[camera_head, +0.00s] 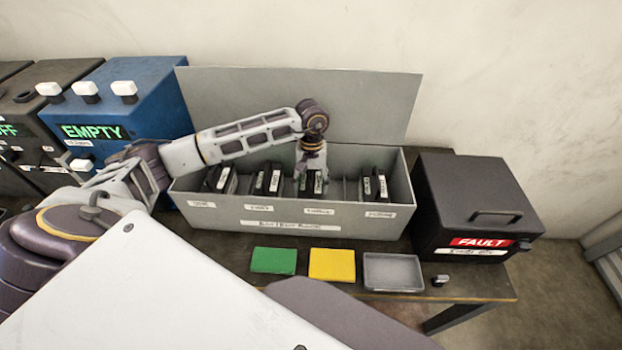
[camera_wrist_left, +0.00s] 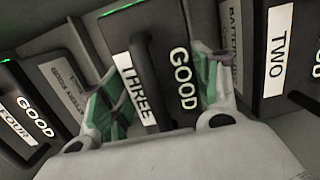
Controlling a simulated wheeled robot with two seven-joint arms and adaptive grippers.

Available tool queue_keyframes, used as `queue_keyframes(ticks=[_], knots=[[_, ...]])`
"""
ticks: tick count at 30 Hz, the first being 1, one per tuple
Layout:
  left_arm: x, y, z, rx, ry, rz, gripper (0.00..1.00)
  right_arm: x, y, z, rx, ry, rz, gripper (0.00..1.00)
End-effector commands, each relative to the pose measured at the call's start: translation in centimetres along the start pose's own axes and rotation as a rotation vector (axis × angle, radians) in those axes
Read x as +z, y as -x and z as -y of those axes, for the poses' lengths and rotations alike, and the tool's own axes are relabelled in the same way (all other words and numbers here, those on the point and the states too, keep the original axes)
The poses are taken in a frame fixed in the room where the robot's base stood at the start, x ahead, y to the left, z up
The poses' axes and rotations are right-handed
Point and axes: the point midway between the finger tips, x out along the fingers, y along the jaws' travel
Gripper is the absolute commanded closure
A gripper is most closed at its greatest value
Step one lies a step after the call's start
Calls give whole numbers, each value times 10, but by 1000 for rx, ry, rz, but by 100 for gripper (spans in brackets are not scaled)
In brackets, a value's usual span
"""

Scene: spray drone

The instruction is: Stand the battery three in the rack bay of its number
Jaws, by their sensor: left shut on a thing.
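The battery three (camera_wrist_left: 150,70), a dark block with a handle and the labels THREE and GOOD, is between the green-padded fingers of my left gripper (camera_wrist_left: 158,105) in the left wrist view. In the head view my left gripper (camera_head: 312,168) points down over the grey rack (camera_head: 290,221), shut on the battery (camera_head: 312,187) in the third bay from the left. The battery looks upright. Its lower part is hidden behind the rack's front wall, so I cannot tell whether it touches the floor. My right gripper is not in view.
Other batteries stand in the rack, among them two (camera_wrist_left: 278,50) and four (camera_wrist_left: 20,115). A black FAULT box (camera_head: 470,205) stands right. Green (camera_head: 273,260) and yellow (camera_head: 332,264) pads and a grey tray (camera_head: 393,272) lie in front. A blue EMPTY box (camera_head: 130,108) stands left.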

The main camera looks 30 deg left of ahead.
Motion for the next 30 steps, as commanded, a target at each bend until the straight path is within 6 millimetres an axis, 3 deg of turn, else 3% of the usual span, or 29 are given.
queue_keyframes(ticks=[13,14,15,19,30], knots=[[-2,1,-1,4,0,-5,100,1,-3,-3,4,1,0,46],[0,-2,0,0,0,0,35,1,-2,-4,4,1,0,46],[0,-1,0,0,0,0,30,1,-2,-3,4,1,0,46],[0,-1,0,0,0,-1,16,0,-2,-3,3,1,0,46],[0,-1,0,0,0,-1,16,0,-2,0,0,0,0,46]])
